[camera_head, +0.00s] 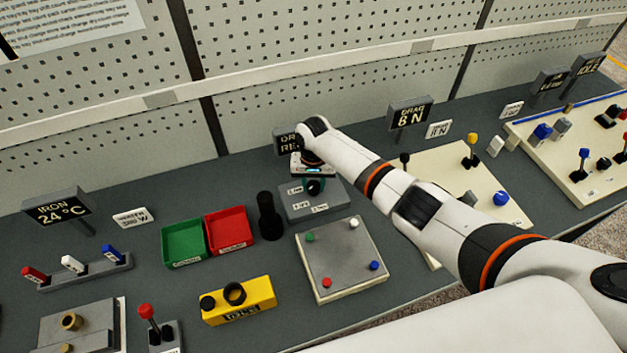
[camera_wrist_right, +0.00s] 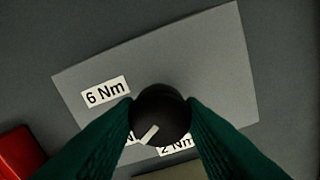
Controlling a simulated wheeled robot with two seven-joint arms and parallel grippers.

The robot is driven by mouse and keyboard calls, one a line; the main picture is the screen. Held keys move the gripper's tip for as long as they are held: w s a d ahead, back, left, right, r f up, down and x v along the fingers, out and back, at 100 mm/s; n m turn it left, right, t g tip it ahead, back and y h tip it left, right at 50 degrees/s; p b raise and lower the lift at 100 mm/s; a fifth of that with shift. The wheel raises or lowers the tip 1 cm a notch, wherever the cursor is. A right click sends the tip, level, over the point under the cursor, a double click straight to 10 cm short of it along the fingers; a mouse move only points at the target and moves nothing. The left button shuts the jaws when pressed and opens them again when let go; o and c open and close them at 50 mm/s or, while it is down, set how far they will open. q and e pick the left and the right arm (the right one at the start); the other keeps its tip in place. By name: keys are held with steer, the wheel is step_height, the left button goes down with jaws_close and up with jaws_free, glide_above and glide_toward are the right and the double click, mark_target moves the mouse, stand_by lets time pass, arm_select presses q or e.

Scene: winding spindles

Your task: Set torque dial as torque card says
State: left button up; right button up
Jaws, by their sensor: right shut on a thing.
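The torque dial is a round black knob (camera_wrist_right: 160,108) with a white pointer mark, on a grey box (camera_head: 325,206). In the right wrist view the box shows a 6 Nm label (camera_wrist_right: 105,93), a 2 Nm label (camera_wrist_right: 174,149) and a third label mostly hidden by a finger. The pointer slants to the lower left, between the hidden label and the 2 Nm label. My right gripper (camera_head: 314,184) comes down from above with its green fingers shut on the knob. I cannot make out a torque card; my right arm covers part of that area. My left gripper is not in view.
A green tray (camera_head: 183,243), a red tray (camera_head: 229,231) and a black cylinder (camera_head: 269,216) stand left of the box. A grey plate with coloured pegs (camera_head: 341,262) lies in front. A dark sign (camera_head: 285,140), partly covered, stands behind; a DRAG 8 N sign (camera_head: 410,113) stands to the right.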

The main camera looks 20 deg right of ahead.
mark_target(314, 185)
steer(key=shift+w, duration=0.1)
stand_by(0.3)
steer(key=o, duration=1)
step_height(314, 185, up, 12)
steer(key=shift+r+b, duration=0.1)
steer(key=shift+b, duration=1.15)
